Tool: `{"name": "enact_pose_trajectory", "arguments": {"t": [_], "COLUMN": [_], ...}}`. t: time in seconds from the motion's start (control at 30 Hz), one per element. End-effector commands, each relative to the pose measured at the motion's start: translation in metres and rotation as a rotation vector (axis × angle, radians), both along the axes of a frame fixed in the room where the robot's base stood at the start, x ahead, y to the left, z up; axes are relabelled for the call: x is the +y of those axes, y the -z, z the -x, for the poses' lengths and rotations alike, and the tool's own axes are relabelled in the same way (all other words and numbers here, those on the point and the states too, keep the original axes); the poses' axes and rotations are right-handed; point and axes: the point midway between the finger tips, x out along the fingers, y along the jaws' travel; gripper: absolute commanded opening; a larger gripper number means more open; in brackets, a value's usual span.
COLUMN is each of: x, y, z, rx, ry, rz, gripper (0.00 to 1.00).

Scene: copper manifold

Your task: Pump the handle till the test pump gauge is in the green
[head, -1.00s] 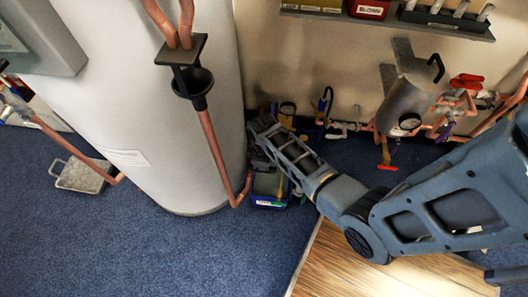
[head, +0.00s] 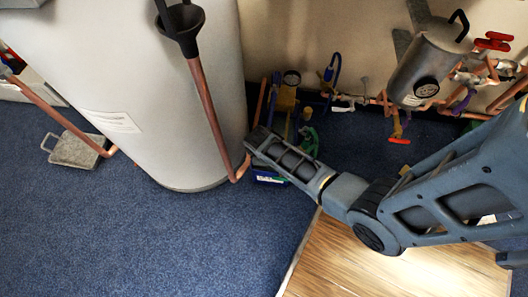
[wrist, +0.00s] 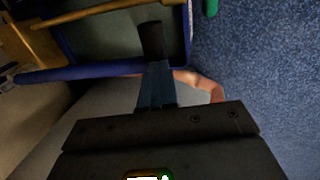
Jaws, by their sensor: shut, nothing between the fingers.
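The test pump stands on the floor beside the white cylinder. In the head view its blue tank (head: 268,178) shows only partly past my arm, and a small round gauge (head: 291,78) on a brass-coloured body is behind. The dial is too small to read. In the wrist view, the blue tank rim (wrist: 85,72) crosses below a brass-coloured bar (wrist: 85,16).
The white cylinder (head: 150,110) and a copper pipe (head: 210,120) with a black funnel (head: 181,30) stand close left of my arm. A green object (head: 308,140) is by the pump. The metal manifold vessel (head: 425,65) is at right. Blue carpet (head: 150,240) is clear in front.

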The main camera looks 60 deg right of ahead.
Motion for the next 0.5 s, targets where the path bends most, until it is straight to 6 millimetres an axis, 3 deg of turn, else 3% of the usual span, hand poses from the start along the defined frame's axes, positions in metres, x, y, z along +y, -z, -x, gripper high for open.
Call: {"name": "enact_pose_trajectory", "arguments": {"t": [0.03,0.2,0.5], "x": [0.004,0.004,0.006], "y": [0.019,0.019,-0.003], "z": [0.004,0.003,0.001], "rx": [-0.003,-0.004,-0.007], "ry": [0.001,0.002,0.001], "rz": [-0.013,-0.013,-0.010], "gripper": [0.00,0.00,0.00]}}
